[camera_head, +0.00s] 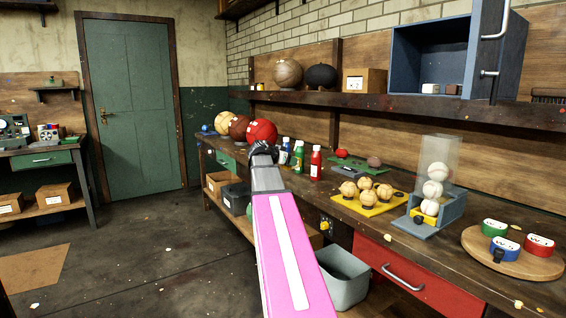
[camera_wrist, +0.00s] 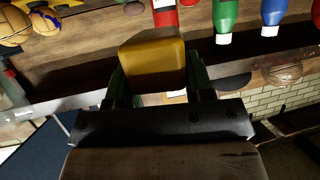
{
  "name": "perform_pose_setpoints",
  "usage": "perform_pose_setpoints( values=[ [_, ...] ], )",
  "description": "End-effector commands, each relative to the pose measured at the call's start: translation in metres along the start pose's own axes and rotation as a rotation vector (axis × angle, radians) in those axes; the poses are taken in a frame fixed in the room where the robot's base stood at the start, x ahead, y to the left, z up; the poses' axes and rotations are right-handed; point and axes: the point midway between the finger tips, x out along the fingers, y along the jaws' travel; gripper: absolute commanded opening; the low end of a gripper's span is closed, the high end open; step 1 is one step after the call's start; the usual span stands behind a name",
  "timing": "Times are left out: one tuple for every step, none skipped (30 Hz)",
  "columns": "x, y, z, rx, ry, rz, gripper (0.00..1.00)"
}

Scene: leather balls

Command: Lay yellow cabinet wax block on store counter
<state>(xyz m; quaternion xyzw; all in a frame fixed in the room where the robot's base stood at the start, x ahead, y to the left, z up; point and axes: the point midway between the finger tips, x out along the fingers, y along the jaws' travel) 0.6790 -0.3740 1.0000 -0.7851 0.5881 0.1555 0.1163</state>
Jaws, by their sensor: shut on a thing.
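The yellow wax block (camera_wrist: 152,58) is held between the two fingers of my gripper (camera_wrist: 155,84) in the wrist view. In the head view my gripper (camera_head: 262,150) appears in front of the counter's far part, near the red ball, and the block cannot be made out there. The store counter (camera_head: 452,243) is a long dark wooden bench along the right wall. The open blue cabinet (camera_head: 419,55) stands on the shelf above it, with a white block (camera_head: 429,88) and a dark block (camera_head: 451,89) inside.
Near my gripper on the counter are a red ball (camera_head: 262,131) and several bottles, including a red one (camera_head: 315,162). Farther right are a yellow board (camera_head: 372,209) with balls, a clear ball dispenser (camera_head: 436,180) and a round wooden board (camera_head: 512,262). A grey bin (camera_head: 344,279) stands below.

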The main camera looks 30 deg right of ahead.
Motion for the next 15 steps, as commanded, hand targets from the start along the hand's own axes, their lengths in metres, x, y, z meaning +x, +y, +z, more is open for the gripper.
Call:
perform_pose_setpoints(
  values=[
    [0.011, 0.011, -0.009, 0.023, 0.000, 0.054, 0.20],
    [0.015, 0.018, -0.012, 0.034, 0.000, 0.083, 0.20],
    [0.019, 0.025, -0.015, 0.048, 0.000, 0.114, 0.20],
    [0.021, 0.029, -0.018, 0.056, 0.000, 0.133, 0.20],
    [0.024, 0.033, -0.020, 0.063, 0.000, 0.150, 0.20],
    [0.026, 0.038, -0.022, 0.069, 0.000, 0.167, 0.20],
    [0.028, 0.040, -0.022, 0.073, 0.000, 0.176, 0.20],
    [0.030, 0.043, -0.022, 0.075, 0.000, 0.182, 0.20],
    [0.033, 0.046, -0.022, 0.078, -0.001, 0.188, 0.20],
    [0.037, 0.050, -0.021, 0.078, -0.001, 0.190, 0.20],
    [0.041, 0.053, -0.020, 0.079, -0.001, 0.191, 0.20],
    [0.047, 0.058, -0.018, 0.079, -0.001, 0.192, 0.20],
    [0.052, 0.062, -0.016, 0.079, -0.002, 0.191, 0.20],
    [0.058, 0.065, -0.015, 0.078, -0.001, 0.190, 0.20],
    [0.066, 0.070, -0.012, 0.078, -0.002, 0.191, 0.20]
  ],
)
